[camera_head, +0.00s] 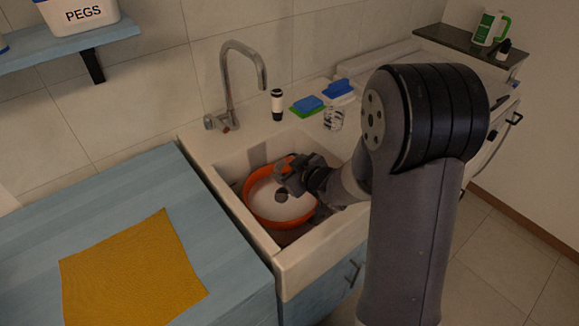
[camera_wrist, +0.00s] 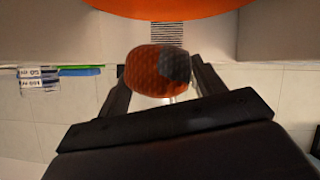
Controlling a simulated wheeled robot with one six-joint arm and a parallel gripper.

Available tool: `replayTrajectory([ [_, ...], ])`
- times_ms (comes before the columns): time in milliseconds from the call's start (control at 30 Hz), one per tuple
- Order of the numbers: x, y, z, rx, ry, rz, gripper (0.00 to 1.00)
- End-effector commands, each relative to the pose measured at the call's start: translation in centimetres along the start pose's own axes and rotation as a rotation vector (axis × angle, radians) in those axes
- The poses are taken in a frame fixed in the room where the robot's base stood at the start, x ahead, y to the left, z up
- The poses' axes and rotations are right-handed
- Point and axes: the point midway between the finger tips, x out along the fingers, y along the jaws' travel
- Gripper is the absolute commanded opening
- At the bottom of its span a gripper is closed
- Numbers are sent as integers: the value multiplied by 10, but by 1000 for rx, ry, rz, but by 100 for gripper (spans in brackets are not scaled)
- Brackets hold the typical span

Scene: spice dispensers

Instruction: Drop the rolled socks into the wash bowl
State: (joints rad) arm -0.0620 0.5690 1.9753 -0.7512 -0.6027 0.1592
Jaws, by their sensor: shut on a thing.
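The wash bowl (camera_head: 250,207) is orange outside with a pale inside and sits in the sink. Its orange edge also shows at the top of the wrist view (camera_wrist: 170,7). My gripper (camera_head: 287,178) is over the bowl in the head view. In the wrist view, its two dark fingers (camera_wrist: 162,80) are shut on the rolled socks (camera_wrist: 150,72), an orange-brown textured roll with a dark grey patch. In the head view the socks are hard to make out behind the gripper.
The pale sink (camera_head: 300,262) surrounds the bowl, with a metal tap (camera_head: 230,85) behind it. A dark-and-white bottle (camera_head: 277,105), a blue-and-green sponge (camera_head: 307,104) and a glass jar (camera_head: 333,119) stand on the back ledge. A yellow cloth (camera_head: 132,270) lies on the blue counter.

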Motion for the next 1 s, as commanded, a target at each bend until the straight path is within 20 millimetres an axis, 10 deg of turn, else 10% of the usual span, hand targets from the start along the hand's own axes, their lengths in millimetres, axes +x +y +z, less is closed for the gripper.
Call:
replayTrajectory([
  [533, 13, -7, 25, 0, 0, 0, 42],
  [567, 13, -7, 25, 0, 0, 0, 66],
  [1000, 13, -7, 25, 0, 0, 0, 90],
])
